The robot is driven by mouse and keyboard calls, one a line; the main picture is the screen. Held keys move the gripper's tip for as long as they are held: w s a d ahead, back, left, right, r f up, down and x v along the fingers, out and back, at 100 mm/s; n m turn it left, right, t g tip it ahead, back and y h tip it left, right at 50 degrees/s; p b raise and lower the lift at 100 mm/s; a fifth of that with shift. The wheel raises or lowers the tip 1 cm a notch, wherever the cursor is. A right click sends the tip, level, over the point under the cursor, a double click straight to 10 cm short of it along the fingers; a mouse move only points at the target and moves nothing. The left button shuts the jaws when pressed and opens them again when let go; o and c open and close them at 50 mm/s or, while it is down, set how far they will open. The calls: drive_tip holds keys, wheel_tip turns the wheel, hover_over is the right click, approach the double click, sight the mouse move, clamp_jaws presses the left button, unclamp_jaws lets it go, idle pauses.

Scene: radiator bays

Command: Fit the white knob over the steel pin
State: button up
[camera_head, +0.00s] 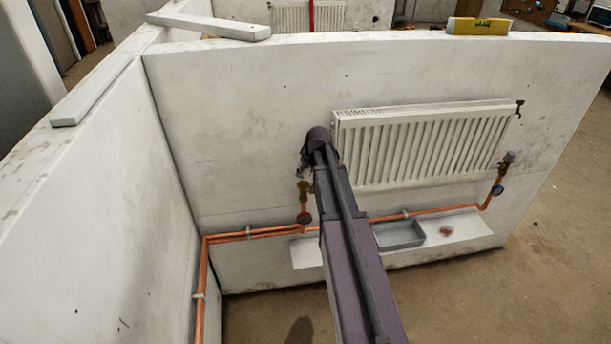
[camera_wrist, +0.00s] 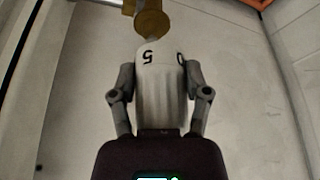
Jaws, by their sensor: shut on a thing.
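In the wrist view my gripper (camera_wrist: 158,78) is shut on the white knob (camera_wrist: 160,95), one finger on each side. The knob is ribbed, with a dark 5 and a 0 near its far end. A round brass valve part (camera_wrist: 152,24) shows just beyond that end. I cannot tell whether knob and valve touch. In the head view my gripper (camera_head: 306,165) is at the wall, left of the radiator, just above the brass valve (camera_head: 305,190). The knob cannot be made out there.
The white radiator (camera_head: 425,145) hangs close to the right of my gripper. Copper pipes (camera_head: 262,233) run along the lower wall. A grey tray (camera_head: 398,235) sits on a white ledge (camera_head: 470,230) below. A side wall (camera_head: 90,200) stands at left.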

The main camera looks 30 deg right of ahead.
sight(305, 183)
drive_tip(key=shift+w+d+f, duration=0.1)
drive_tip(key=shift+w+d, duration=0.05)
drive_tip(key=shift+w, duration=0.3)
drive_tip(key=shift+w+d+f+b, duration=0.2)
drive_tip(key=shift+w+f+b, duration=0.6)
drive_tip(key=shift+w+b, duration=0.05)
drive_tip(key=shift+f+b, duration=0.5)
drive_tip(key=shift+f, duration=0.05)
drive_tip(key=shift+s+f+b, duration=0.1)
drive_tip(key=shift+f+b, duration=1.4)
drive_tip(key=shift+b, duration=0.05)
idle(1.3)
drive_tip(key=o, duration=1.3)
drive_tip(key=shift+o, duration=0.2)
drive_tip(key=shift+r, duration=0.1)
drive_tip(key=shift+r+p, duration=4.3)
drive_tip(key=shift+p, duration=0.1)
